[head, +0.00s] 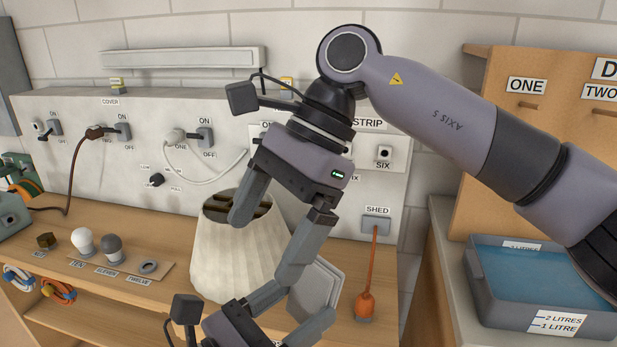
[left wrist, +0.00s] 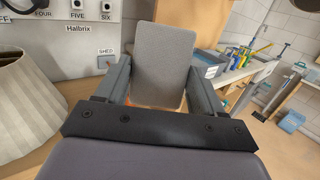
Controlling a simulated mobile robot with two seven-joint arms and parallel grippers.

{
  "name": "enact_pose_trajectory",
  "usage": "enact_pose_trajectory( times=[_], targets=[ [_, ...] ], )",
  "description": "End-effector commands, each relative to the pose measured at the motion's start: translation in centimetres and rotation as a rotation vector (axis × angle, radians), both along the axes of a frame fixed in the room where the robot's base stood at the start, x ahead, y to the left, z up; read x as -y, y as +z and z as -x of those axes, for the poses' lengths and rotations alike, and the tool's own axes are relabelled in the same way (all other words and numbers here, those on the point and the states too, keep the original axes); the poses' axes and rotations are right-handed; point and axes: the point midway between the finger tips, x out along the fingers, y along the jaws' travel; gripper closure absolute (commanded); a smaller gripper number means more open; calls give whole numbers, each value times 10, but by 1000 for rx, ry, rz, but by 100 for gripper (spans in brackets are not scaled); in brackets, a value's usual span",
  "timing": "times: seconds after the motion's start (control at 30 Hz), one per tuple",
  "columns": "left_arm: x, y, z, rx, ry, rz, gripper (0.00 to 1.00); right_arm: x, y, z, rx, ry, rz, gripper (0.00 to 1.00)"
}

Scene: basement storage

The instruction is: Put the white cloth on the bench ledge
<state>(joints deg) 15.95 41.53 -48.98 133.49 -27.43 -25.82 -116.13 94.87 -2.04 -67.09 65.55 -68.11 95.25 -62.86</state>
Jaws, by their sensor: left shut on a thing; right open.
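The white cloth (head: 327,282) looks like a flat, pale grey slab with rounded corners. My left gripper (head: 303,302) is shut on its near edge, above the right part of the wooden bench (head: 190,277). The cloth (left wrist: 162,60) stands up between both fingers in the left wrist view. In the head view the fingers hide part of it, and I cannot tell whether it touches the bench. My right gripper (head: 266,245) is open and empty, its fingers in front of the pleated lampshade (head: 225,262). A lower shelf (head: 75,322) runs under the bench top.
Bulbs (head: 83,241) and a ring (head: 148,267) sit on a labelled strip at left. The switch panel (head: 70,110) backs the bench. A blue-filled tray (head: 520,275) stands on the right-hand counter.

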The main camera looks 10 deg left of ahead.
Motion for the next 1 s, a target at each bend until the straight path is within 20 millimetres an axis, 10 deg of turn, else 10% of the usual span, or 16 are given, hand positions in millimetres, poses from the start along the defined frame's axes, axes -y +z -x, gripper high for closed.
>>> enact_pose_trajectory(
  times=[0.53, 1.0],
  targets=[
    [0, 0, 0, 0, 0, 0, 56, 40, 49, -21, 342, 57, 426, 1],
    [0, 0, 0, 1, 0, 1, 56, 42, -25, -20, 342, 60, 430, 1]
  ],
)
